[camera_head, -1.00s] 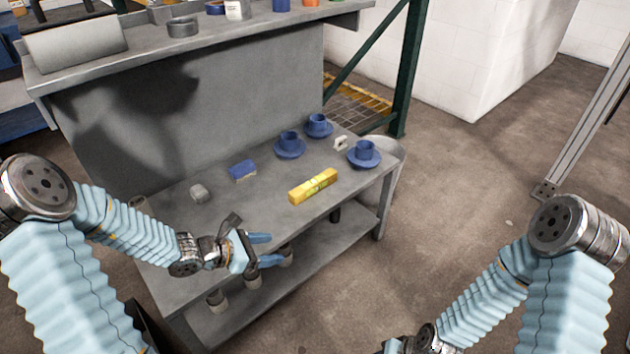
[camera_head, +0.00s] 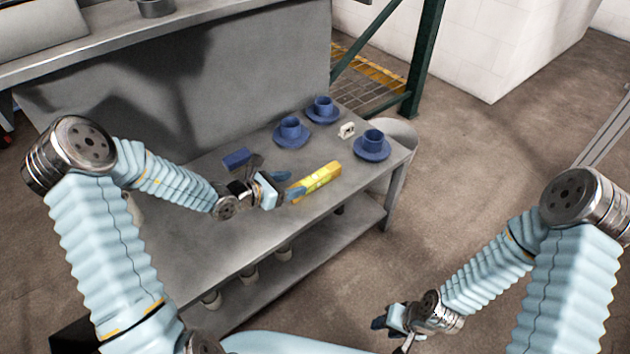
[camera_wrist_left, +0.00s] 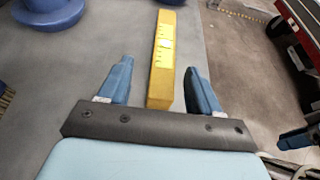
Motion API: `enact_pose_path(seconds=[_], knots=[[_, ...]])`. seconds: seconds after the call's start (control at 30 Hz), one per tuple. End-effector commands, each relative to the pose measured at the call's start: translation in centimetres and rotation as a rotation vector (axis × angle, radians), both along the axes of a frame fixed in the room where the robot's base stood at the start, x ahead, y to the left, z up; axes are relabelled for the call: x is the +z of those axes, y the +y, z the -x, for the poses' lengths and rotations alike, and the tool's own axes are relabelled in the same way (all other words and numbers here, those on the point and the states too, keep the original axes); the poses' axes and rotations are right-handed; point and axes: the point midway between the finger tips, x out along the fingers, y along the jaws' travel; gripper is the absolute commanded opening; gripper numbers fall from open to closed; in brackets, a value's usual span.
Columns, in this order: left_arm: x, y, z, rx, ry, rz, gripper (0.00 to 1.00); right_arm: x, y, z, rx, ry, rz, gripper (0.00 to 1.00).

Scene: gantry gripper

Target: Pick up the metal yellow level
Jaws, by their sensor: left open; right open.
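The yellow level (camera_head: 318,180) lies flat on the grey workbench, near its front edge. In the left wrist view the level (camera_wrist_left: 161,62) runs lengthwise away from me, its near end between the two blue fingers. My left gripper (camera_head: 289,189) is open at the level's left end, with a gap on both sides of it in the wrist view (camera_wrist_left: 160,88). I cannot tell how high the fingers are above the bench. My right gripper (camera_head: 391,328) is open and empty, low at the bottom of the head view, away from the bench.
On the workbench (camera_head: 240,225), blue cups on saucers stand behind and right of the level, one at the right (camera_head: 373,145). A small white item (camera_head: 347,131) lies between them. A blue block (camera_head: 236,159) lies behind my left gripper. A lower shelf holds several cups.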

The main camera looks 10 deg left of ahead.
Motion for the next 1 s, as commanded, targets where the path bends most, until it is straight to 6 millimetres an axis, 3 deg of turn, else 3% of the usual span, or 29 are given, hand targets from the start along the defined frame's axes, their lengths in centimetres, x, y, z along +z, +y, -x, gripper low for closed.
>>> enact_pose_path(seconds=[0.4,0.67,1.0], knots=[[-2.3,-3.3,-3.3,-0.002,0.0,0.001,0.64,0.4,0.0,0.0,0.001,0.0,0.0,0.43],[-2.4,-3.4,-3.5,-0.001,0.0,-0.001,0.62,0.3,0.0,0.0,0.001,0.0,0.0,0.43],[-2.4,-3.4,-3.5,-0.001,0.0,-0.001,0.1,0.3,0.0,0.0,0.001,0.0,0.0,0.43]])
